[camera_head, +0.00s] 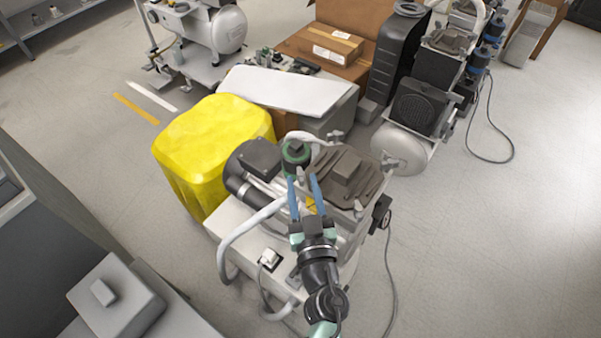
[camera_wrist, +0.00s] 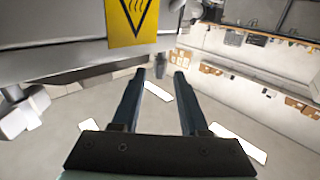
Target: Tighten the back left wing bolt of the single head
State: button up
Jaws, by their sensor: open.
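The compressor with a single brown-grey head (camera_head: 345,172) stands in the middle of the head view on a pale base. My gripper (camera_head: 303,179) is over its near side, with its two blue fingers apart and nothing between them. The gripper also shows in the wrist view (camera_wrist: 159,75), its fingers spread over empty space. A yellow warning label (camera_wrist: 132,18) is on a grey surface just above the fingers in the wrist view. A pale grey lobed part (camera_wrist: 22,112), possibly a wing bolt, is at the left there. I cannot tell which wing bolt is the back left one.
A green and black round part (camera_head: 295,152) stands just beyond the fingertips. A white hose (camera_head: 238,232) loops at the left. A yellow covered box (camera_head: 205,145) is left of the compressor, and another compressor (camera_head: 415,115) stands behind right. The floor at right is mostly clear.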

aim_at(302, 182)
jog(key=shift+w+a, duration=0.15)
jog(key=shift+w, duration=0.7)
jog(key=shift+w+a, duration=0.1)
jog(key=shift+w, duration=0.75)
grip_shut()
